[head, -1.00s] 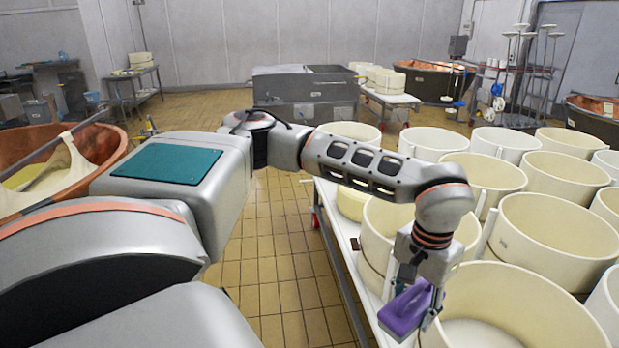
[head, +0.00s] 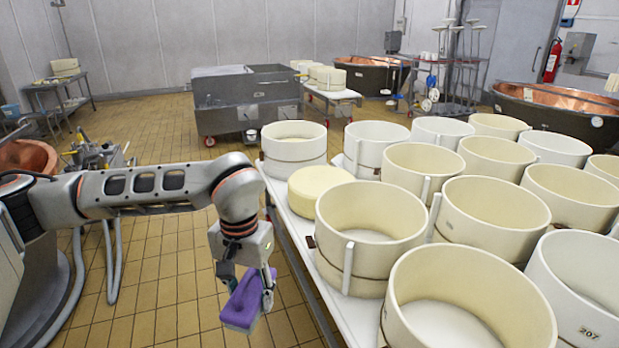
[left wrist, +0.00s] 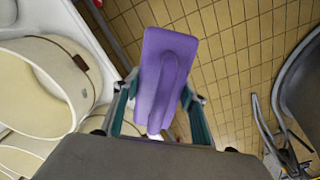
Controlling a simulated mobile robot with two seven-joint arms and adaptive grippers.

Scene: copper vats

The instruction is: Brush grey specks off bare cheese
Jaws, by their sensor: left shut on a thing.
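My left gripper (head: 247,290) is shut on a purple brush (head: 243,301) and holds it over the tiled floor, just left of the white table's edge. The brush also shows in the left wrist view (left wrist: 165,80), its handle side toward the camera, between the two fingers (left wrist: 160,118). A bare cheese (head: 320,192), a pale yellow round, lies on the white table (head: 311,257) among the moulds, beyond and to the right of the brush, apart from it. Grey specks on it cannot be made out from here. My right gripper is not in view.
Several tall white moulds crowd the table; one (head: 370,230) stands just in front of the cheese, another (head: 293,148) behind it. A grey steel vat (head: 247,102) stands at the back. The tiled floor (head: 170,255) left of the table is open.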

